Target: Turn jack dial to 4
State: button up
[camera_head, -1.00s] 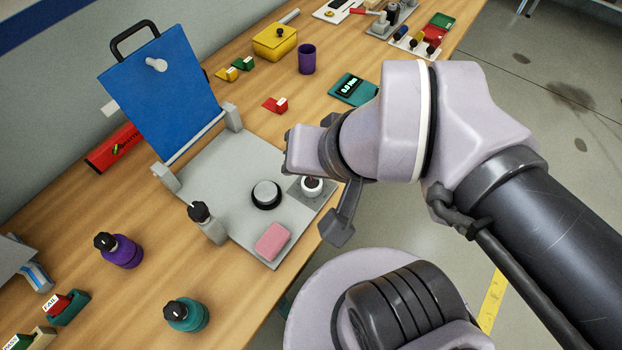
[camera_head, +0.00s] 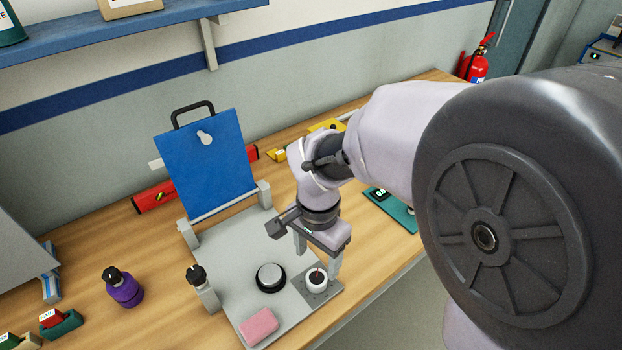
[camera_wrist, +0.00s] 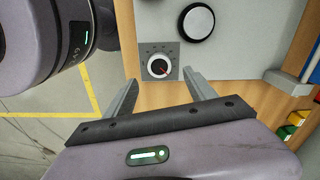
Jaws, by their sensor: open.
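The jack dial (camera_head: 316,281) is a white round knob with a dark centre, on a dark grey square plate at the right front corner of the light grey base. In the wrist view the dial (camera_wrist: 157,66) shows a small red mark on its lower right side and small marks around it on the plate; I cannot read the numbers. My gripper (camera_head: 318,257) points down just above and behind the dial, with its fingers apart. In the wrist view my open gripper (camera_wrist: 164,83) has one finger on each side of the dial's near edge, apart from it, with nothing held.
On the base are a black-rimmed round button (camera_head: 270,277), a pink block (camera_head: 258,327) and a grey post with a black knob (camera_head: 203,288). A blue upright panel (camera_head: 206,165) stands behind. A purple bottle (camera_head: 123,287) is at left, a teal device (camera_head: 394,212) at right.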

aim_at(317, 277)
notch_tip(317, 277, down, 8)
jog(key=shift+r+b, duration=0.15)
jog(key=shift+b, duration=1)
jog(key=shift+c, duration=0.3)
jog(key=c, duration=1.3)
jog(key=shift+c, duration=0.2)
jog(key=shift+r, duration=0.1)
jog(key=n+p, duration=0.2)
jog(key=n, duration=0.3)
jog(key=shift+n, duration=0.4)
jog(key=n+p, duration=0.2)
jog(key=n, duration=0.3)
jog(key=shift+n, duration=0.4)
